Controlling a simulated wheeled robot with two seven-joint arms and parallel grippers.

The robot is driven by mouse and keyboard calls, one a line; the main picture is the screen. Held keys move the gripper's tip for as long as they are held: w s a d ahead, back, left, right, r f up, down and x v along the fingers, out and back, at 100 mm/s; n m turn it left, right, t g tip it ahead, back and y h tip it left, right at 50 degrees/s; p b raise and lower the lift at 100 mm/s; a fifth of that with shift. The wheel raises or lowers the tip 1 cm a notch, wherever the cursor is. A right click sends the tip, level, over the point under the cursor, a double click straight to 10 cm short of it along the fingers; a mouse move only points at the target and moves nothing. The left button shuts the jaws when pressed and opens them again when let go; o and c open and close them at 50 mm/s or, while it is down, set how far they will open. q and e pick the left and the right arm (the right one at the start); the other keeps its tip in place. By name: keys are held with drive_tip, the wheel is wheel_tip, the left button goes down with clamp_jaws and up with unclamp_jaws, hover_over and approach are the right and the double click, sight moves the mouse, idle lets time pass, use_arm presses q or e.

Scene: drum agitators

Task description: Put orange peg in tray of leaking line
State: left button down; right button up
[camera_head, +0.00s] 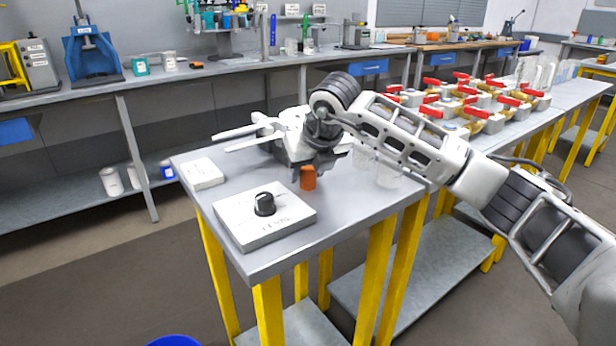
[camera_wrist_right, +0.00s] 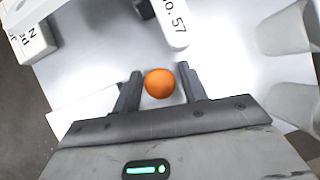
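The orange peg (camera_head: 308,178) stands on the grey table, below my right gripper (camera_head: 306,169). In the right wrist view the orange peg (camera_wrist_right: 159,83) shows round between the two dark fingertips of my right gripper (camera_wrist_right: 160,76). The fingers are apart, with a small gap on each side of the peg. My left gripper is not in view. I cannot make out which thing is the tray of the leaking line.
A white box with a black knob (camera_head: 264,205) sits near the table's front edge, and a small white block (camera_head: 201,173) at its left. Clear cups (camera_head: 389,176) stand to the right. Red-handled valves (camera_head: 470,100) fill the bench behind.

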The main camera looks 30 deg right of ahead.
drive_tip(key=c, duration=0.7)
drive_tip(key=shift+r, duration=0.1)
drive_tip(key=shift+r, duration=0.4)
wheel_tip(320, 180, up, 2)
drive_tip(key=shift+r, duration=0.2)
drive_tip(key=s+a+r, duration=0.1)
drive_tip(key=s+r, duration=0.2)
drive_tip(key=s, duration=0.1)
drive_tip(key=s+a+r, duration=0.1)
drive_tip(key=s+r, duration=0.2)
drive_tip(key=s, duration=0.2)
drive_tip(key=s+a+r+b, duration=0.1)
drive_tip(key=s+r, duration=0.2)
drive_tip(key=s, duration=0.1)
drive_tip(key=shift+s+a+r, duration=0.2)
drive_tip(key=shift+s+r, duration=0.1)
drive_tip(key=shift+s, duration=0.1)
